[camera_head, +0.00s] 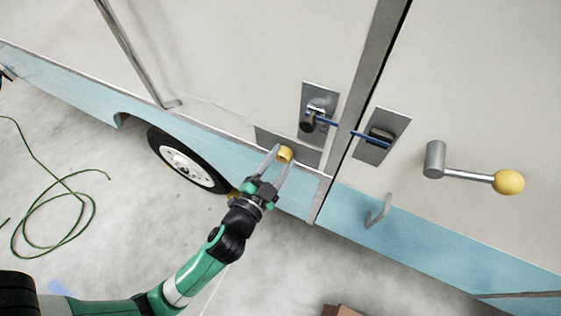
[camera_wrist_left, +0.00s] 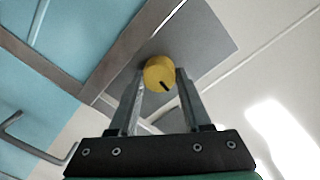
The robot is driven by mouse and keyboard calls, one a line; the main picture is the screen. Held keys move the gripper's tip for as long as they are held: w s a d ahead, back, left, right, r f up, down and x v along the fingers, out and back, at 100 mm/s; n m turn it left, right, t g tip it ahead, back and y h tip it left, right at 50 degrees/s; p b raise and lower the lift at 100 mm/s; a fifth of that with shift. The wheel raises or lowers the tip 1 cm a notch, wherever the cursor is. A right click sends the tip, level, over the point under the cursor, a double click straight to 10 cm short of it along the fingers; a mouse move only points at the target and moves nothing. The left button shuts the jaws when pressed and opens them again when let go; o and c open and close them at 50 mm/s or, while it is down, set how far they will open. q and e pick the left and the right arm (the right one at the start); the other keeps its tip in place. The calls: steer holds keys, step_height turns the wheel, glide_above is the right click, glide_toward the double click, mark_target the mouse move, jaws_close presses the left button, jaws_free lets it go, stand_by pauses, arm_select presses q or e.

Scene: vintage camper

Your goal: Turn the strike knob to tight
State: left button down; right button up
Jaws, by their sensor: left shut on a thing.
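The yellow round strike knob (camera_head: 285,154) sits on a grey metal plate (camera_head: 310,156) low on the camper's side, left of the door gap. In the left wrist view the knob (camera_wrist_left: 158,72) shows a short black mark on its face, pointing down and slightly right. My left gripper (camera_head: 284,157) comes up from below, with one finger on each side of the knob. In the left wrist view its fingers (camera_wrist_left: 160,78) are shut on the knob. Labels for tight or loose cannot be made out. My right gripper is not in view.
Above the knob, a latch on a grey plate (camera_head: 307,97) has a blue rod across the door gap to another plate (camera_head: 395,127). A handle with a yellow ball (camera_head: 508,182) and a small grey pull (camera_head: 379,211) are to the right. A wheel (camera_head: 183,163) is left.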

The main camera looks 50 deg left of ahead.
arm_select(q)
steer(key=shift+n, duration=0.6)
steer(key=shift+b, duration=0.3)
steer(key=shift+c, duration=1.8)
jaws_free()
steer(key=b+v, duration=0.1)
steer(key=v, duration=1)
steer(key=shift+s, duration=0.35)
